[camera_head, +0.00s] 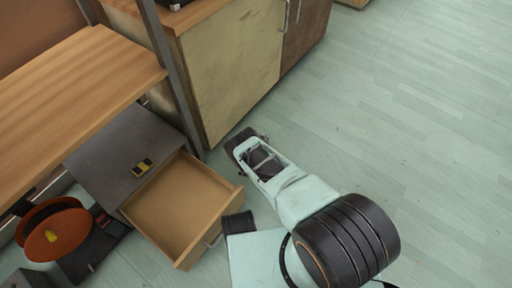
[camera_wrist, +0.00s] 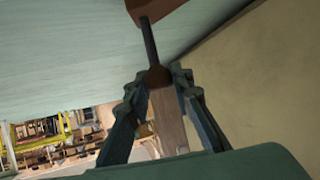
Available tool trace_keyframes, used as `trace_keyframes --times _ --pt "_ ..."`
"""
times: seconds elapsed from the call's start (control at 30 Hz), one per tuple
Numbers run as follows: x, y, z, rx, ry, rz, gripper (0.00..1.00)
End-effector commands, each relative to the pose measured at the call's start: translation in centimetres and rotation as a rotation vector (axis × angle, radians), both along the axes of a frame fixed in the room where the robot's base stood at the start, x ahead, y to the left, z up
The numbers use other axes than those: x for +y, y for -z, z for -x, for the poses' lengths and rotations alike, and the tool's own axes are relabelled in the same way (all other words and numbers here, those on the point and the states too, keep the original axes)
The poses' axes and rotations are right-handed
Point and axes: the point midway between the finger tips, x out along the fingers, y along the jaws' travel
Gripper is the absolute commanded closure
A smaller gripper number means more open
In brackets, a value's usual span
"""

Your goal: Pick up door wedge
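My gripper (camera_head: 241,140) hangs over the floor in front of the beige cabinet door, to the upper right of an open drawer. In the wrist view my gripper's (camera_wrist: 160,78) two dark green fingers lean inward, with a gap between their tips. A narrow brown wood-grained piece (camera_wrist: 168,118) shows between them; I cannot tell whether it lies behind the fingers or touches them. I cannot identify the door wedge with certainty. A small yellow and black object (camera_head: 143,167) lies on the grey drawer unit, too small to name.
The open drawer (camera_head: 178,208) looks empty. A wooden tabletop (camera_head: 70,100) and a grey post (camera_head: 172,75) stand at left, beside the beige cabinet door (camera_head: 232,65). An orange disc (camera_head: 45,240) with a small yellow thing is at lower left. Floor at right is clear.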

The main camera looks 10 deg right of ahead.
Motion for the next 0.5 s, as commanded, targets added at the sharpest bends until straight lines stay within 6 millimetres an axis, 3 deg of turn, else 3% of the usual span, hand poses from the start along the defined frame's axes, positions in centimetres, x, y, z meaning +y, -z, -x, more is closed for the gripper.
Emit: trace_keyframes --times 0.17,0.5 --pt "0.01 0.00 0.01 0.000 0.000 0.000 1.00" --pt "0.05 -0.06 -0.06 -0.001 0.000 -0.001 1.00"
